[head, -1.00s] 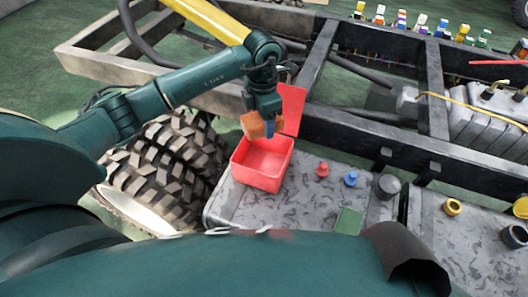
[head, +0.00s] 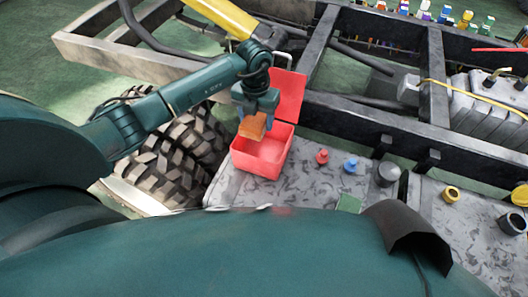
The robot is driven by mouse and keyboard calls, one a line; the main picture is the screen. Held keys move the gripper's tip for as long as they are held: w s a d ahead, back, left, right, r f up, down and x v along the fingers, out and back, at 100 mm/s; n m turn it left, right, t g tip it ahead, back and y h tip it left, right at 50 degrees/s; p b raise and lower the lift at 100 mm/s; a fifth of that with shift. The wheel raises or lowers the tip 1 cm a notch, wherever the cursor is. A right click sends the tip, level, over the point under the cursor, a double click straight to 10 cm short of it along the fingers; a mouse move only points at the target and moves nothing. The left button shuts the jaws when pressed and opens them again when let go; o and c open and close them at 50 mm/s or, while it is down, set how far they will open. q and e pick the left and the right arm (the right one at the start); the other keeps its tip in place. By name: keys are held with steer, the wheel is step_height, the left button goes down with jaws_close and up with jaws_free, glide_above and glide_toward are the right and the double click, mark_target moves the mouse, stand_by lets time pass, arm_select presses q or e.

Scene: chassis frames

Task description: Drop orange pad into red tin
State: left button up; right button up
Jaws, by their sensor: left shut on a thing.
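The red tin (head: 262,166) stands with its lid up on the grey speckled top, near its left end. My left gripper (head: 256,112) is shut on the orange pad (head: 254,126), a small orange-brown block. It holds the pad over the tin's opening, toward the back left part of it, around rim height or a little above. The pad hides part of the tin's inside and back wall. My right gripper is not in the view.
A red knob (head: 322,157), a blue knob (head: 351,166) and a dark grey cylinder (head: 387,174) stand right of the tin. A green pad (head: 348,203) lies in front. Black frame rails (head: 375,118) run behind. A large tyre (head: 178,150) is at left.

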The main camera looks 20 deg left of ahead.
arm_select(q)
steer(key=shift+f, duration=0.65)
steer(key=o, duration=1)
step_height(320, 180, up, 13)
steer(key=shift+r+b, duration=0.15)
steer(key=shift+b, duration=0.2)
